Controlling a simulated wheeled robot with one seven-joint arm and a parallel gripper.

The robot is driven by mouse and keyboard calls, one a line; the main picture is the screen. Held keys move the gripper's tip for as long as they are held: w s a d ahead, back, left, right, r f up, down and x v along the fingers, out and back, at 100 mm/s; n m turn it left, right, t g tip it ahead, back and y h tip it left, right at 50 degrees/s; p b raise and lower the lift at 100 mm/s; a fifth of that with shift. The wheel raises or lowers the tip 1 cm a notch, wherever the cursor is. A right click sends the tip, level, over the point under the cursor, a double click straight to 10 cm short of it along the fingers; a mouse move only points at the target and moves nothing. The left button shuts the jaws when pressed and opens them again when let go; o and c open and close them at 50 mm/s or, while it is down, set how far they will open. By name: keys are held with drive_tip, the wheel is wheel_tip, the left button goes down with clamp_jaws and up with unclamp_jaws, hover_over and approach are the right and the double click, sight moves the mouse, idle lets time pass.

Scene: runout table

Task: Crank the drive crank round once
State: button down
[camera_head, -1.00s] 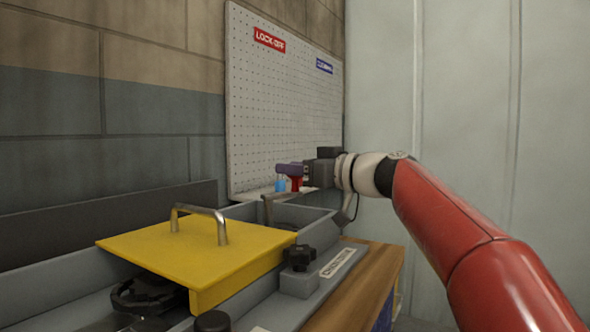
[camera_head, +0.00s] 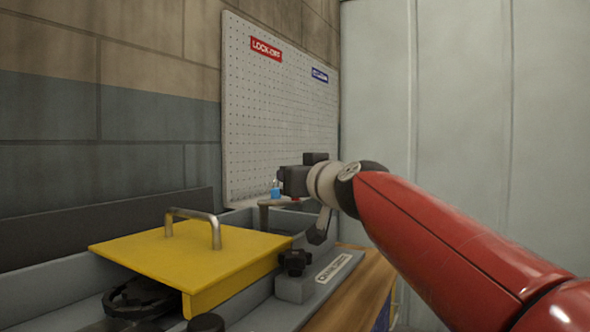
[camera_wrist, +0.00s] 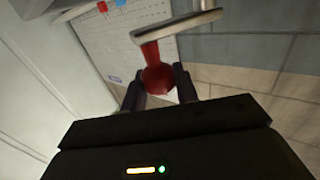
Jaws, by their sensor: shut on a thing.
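The drive crank has a flat grey arm (camera_head: 283,202) on an upright post (camera_head: 264,216) at the far end of the grey table housing. Its red handle (camera_wrist: 157,77) fills the space between my gripper's two dark fingers (camera_wrist: 159,84) in the wrist view, and the grey crank arm (camera_wrist: 177,25) crosses above it. My gripper (camera_head: 293,181) is shut on the handle. In the head view only a small red patch of the handle shows; my gripper and wrist hide the rest.
A yellow cover (camera_head: 185,255) with a metal handle lies over the housing in front of the crank. A black knob (camera_head: 295,262) stands on the right rail. A pegboard (camera_head: 270,120) with a blue item (camera_head: 276,190) before it stands behind. The wooden edge (camera_head: 352,303) is clear.

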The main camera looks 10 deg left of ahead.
drive_tip(key=shift+s+h, duration=0.1)
drive_tip(key=shift+h, duration=0.2)
drive_tip(key=c, duration=1.1)
unclamp_jaws()
drive_tip(key=b+v, duration=0.2)
drive_tip(key=v, duration=0.5)
drive_tip(key=shift+s+d, duration=0.2)
drive_tip(key=shift+s, duration=0.15)
drive_tip(key=shift+f, duration=0.15)
